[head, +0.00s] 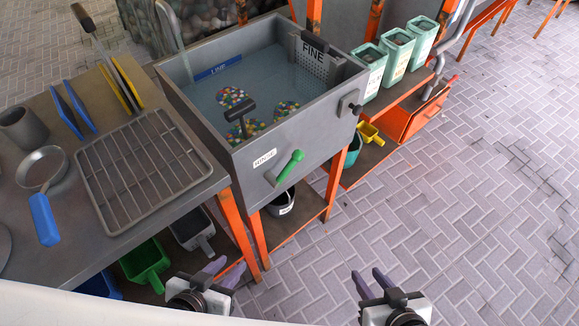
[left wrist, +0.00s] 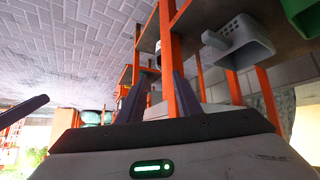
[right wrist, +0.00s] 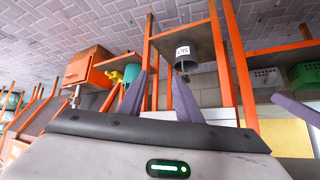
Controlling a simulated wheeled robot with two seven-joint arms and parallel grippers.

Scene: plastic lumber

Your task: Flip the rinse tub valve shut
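The grey rinse tub (head: 215,135) holds water and several patches of coloured pellets. Its front wall carries a RINSE label and a valve with a green handle (head: 291,166), which slants up to the right from its pivot. My left gripper (head: 222,268) is open and empty, low in front of the tub and left of the valve; its fingers also show in the left wrist view (left wrist: 152,98). My right gripper (head: 371,282) is open and empty over the floor, right of and below the valve; its fingers also show in the right wrist view (right wrist: 168,100). Neither touches the valve.
A dark bucket (head: 281,203) stands on the shelf under the valve. A table with a wire rack (head: 150,170) and a blue-handled strainer (head: 44,218) is at left. Orange legs (head: 338,180) support the tub. The paved floor (head: 470,200) at right is clear.

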